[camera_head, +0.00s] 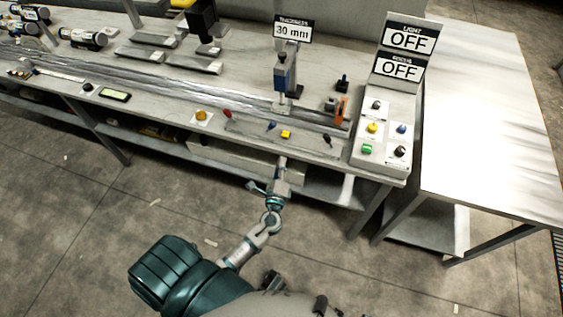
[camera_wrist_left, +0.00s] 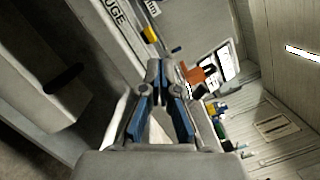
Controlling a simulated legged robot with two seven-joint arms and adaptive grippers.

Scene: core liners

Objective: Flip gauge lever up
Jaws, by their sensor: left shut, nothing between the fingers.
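The gauge stand (camera_head: 283,78), with a blue body and a "30 mm" sign (camera_head: 292,30) above, stands on the bench. Along the front edge are a red knob (camera_head: 227,113), a small blue lever (camera_head: 272,125), a yellow button (camera_head: 286,134) and a black lever (camera_head: 328,139). I cannot tell which is the gauge lever. My left gripper (camera_head: 283,161) is just in front of the bench edge, below the yellow button. In the left wrist view its fingers (camera_wrist_left: 160,68) are together and empty. A panel ending in "UGE" (camera_wrist_left: 114,12) shows beside a yellow part (camera_wrist_left: 149,34).
A control box (camera_head: 385,128) with coloured buttons and two "OFF" signs (camera_head: 403,56) stands right of the gauge. An orange part (camera_head: 342,110) is beside it. A bare side table (camera_head: 490,120) is at right. A shelf (camera_head: 315,185) runs under the bench.

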